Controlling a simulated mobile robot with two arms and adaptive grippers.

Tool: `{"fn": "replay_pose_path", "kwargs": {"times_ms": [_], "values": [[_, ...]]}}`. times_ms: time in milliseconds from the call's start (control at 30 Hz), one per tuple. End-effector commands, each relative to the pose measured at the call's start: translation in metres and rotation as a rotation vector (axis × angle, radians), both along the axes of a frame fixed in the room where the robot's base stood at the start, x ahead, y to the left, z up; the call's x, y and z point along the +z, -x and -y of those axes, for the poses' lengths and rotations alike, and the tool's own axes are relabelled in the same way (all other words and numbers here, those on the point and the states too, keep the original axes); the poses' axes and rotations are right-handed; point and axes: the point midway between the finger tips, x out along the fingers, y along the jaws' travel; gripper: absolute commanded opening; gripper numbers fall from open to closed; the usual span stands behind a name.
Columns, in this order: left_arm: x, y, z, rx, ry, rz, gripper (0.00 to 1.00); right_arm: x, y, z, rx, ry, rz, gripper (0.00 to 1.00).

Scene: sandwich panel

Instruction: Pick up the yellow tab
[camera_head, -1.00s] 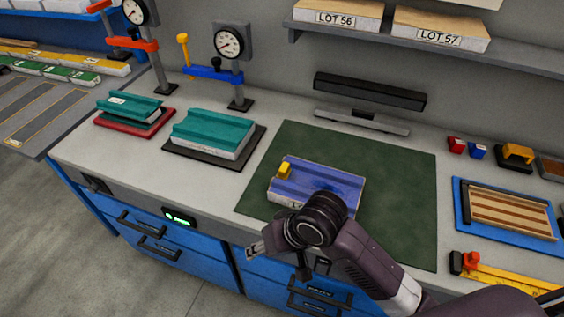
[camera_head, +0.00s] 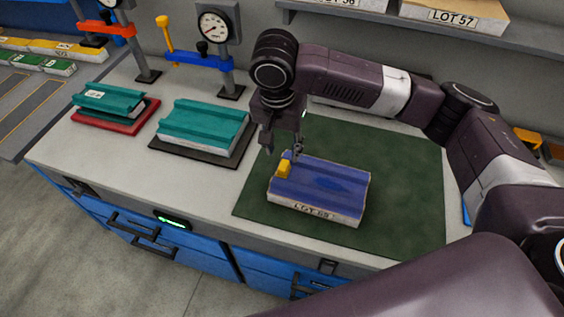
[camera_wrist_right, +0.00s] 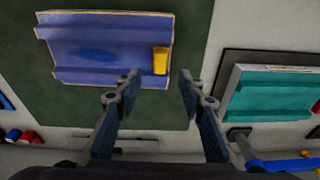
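The yellow tab (camera_head: 283,170) sits on the left end of a blue ridged panel (camera_head: 325,184) labelled as a lot, which lies on the green mat (camera_head: 400,170). In the right wrist view the yellow tab (camera_wrist_right: 160,60) is at the panel's near right corner, just beyond my fingertips. My right gripper (camera_head: 282,146) points down above and slightly behind the tab. Its two fingers are spread in the right wrist view (camera_wrist_right: 160,82), with nothing between them. I cannot see contact with the tab. My left gripper is in no view.
Teal panels sit on a dark plate (camera_head: 167,150) and a red plate (camera_head: 143,122) to the left. Gauge stands with a blue clamp arm (camera_head: 195,62) and a red clamp arm (camera_head: 108,29) stand behind them. Shelf boxes (camera_head: 455,18) are above. The mat right of the panel is clear.

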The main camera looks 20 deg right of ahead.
Motion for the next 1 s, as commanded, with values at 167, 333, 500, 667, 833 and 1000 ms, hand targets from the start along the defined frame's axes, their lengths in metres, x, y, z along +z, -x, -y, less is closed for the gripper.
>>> {"fn": "replay_pose_path", "kwargs": {"times_ms": [167, 333, 500, 667, 833, 1000], "values": [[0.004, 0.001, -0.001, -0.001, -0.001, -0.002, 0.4, -0.016, -0.002, 0.003, -0.01, 0.003, -0.002, 0.36], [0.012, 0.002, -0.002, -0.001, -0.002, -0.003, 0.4, -0.035, -0.004, 0.005, -0.008, 0.004, -0.002, 0.36], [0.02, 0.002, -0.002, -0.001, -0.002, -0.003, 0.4, -0.061, -0.008, 0.005, -0.008, 0.003, -0.001, 0.36], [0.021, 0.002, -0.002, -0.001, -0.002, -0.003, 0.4, -0.074, -0.009, 0.006, -0.006, 0.001, 0.0, 0.36], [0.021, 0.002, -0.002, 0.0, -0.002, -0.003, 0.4, -0.075, -0.009, 0.006, -0.005, 0.001, 0.001, 0.36], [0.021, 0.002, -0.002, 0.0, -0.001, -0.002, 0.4, -0.075, -0.009, 0.006, -0.005, 0.001, 0.001, 0.22]]}}
